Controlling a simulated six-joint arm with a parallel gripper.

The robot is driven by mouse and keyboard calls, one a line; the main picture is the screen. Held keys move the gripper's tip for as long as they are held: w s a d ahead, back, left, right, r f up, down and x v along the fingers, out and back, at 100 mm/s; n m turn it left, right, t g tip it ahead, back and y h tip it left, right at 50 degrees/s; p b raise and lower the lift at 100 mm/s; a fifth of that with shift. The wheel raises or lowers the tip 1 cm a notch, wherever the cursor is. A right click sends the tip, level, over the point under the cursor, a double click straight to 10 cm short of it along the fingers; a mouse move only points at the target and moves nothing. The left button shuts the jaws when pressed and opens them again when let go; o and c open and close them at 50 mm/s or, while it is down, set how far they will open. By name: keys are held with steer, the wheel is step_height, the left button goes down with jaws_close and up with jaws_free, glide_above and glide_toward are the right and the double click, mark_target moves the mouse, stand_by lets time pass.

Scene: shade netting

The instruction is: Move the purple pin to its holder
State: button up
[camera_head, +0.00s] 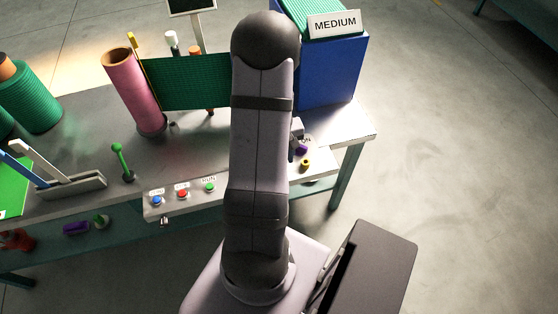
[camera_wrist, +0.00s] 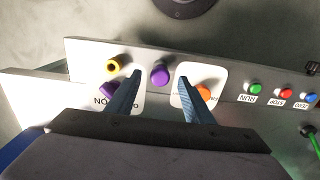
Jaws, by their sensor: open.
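Two purple round-topped pieces show on the pale panel in the wrist view. One purple piece (camera_wrist: 160,76) stands between two white label plates, just beyond the gap between my fingertips. The other purple piece (camera_wrist: 108,90) is on the left plate, beside my left finger; it also shows in the head view (camera_head: 302,150). I cannot tell which is the pin and which marks a holder. My gripper (camera_wrist: 160,80) is open, with nothing between its two blue fingers. In the head view my arm hides most of the gripper and the middle purple piece.
A yellow piece (camera_wrist: 113,66) shares the left plate. An orange piece (camera_wrist: 204,92) is on the right plate, close to my right finger. Green (camera_wrist: 256,88), red (camera_wrist: 286,93) and blue buttons lie farther right. A blue box (camera_head: 333,75) and pink roll (camera_head: 132,90) stand on the table.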

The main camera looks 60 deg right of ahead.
steer(key=shift+r+b, duration=0.3)
steer(key=shift+r, duration=2.25)
steer(key=shift+m, duration=0.3)
steer(key=shift+a+m, duration=0.15)
steer(key=shift+m, duration=0.15)
steer(key=s+a+m+g+y, duration=0.1)
steer(key=s+a+m+y, duration=0.15)
steer(key=a, duration=0.85)
steer(key=w+a+r+n, duration=0.2)
steer(key=w+a+n, duration=0.1)
steer(key=a, duration=0.4)
steer(key=w+a+r+n+h, duration=0.1)
steer(key=w+a+r+n, duration=0.1)
steer(key=a+n, duration=0.3)
steer(key=w+a+r+n+t+h, duration=0.1)
steer(key=w+a+n, duration=0.3)
steer(key=a, duration=0.6)
steer(key=shift+w+a+r+n, duration=0.35)
steer(key=shift+w+r, duration=0.15)
steer(key=shift+r, duration=0.3)
